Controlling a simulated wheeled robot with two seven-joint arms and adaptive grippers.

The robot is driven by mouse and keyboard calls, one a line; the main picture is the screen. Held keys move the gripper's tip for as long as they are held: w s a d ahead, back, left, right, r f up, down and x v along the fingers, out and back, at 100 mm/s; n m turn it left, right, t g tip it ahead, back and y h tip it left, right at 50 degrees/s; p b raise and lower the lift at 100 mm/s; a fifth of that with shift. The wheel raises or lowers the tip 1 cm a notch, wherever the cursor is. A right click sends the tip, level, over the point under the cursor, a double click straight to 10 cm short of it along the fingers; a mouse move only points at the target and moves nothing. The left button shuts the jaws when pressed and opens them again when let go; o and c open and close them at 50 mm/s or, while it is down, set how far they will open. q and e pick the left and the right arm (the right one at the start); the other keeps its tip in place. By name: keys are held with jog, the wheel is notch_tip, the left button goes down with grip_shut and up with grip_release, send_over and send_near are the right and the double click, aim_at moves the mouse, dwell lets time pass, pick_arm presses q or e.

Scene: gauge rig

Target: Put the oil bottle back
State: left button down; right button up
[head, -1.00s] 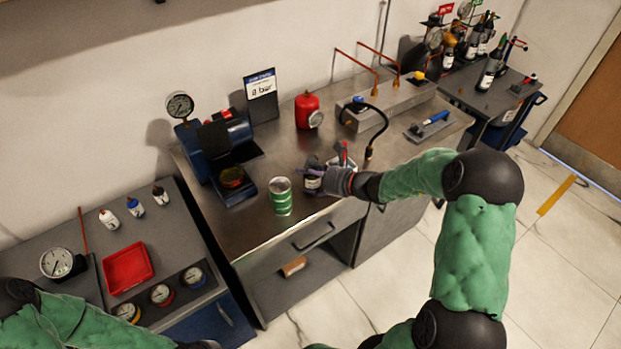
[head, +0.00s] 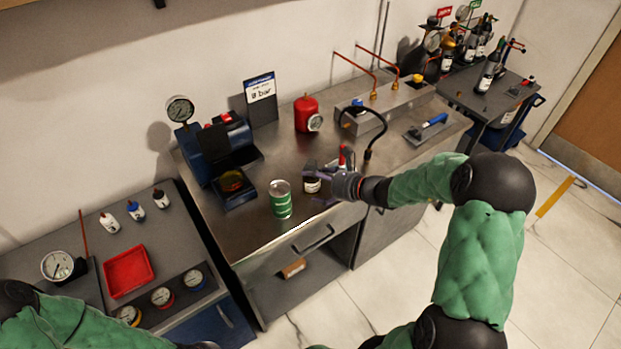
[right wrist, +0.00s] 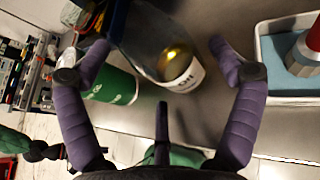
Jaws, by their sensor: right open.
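My right gripper (head: 318,183) is open, low over the bench front. In the right wrist view its purple fingers (right wrist: 155,58) are spread, with the bottle ahead between them and gaps on both sides. My left gripper is outside the head view; only my left arm shows at bottom left.
The green can (right wrist: 115,85) is close beside one finger. A white tray (right wrist: 262,55) with a blue and red item is beside the other. A blue gauge tester (head: 215,150), a red canister (head: 307,114) and a black hose (head: 374,125) stand behind.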

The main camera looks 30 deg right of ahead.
jog(key=p+v, duration=0.2)
jog(key=v, duration=0.7)
jog(key=shift+s+d, duration=0.1)
dwell(1.0)
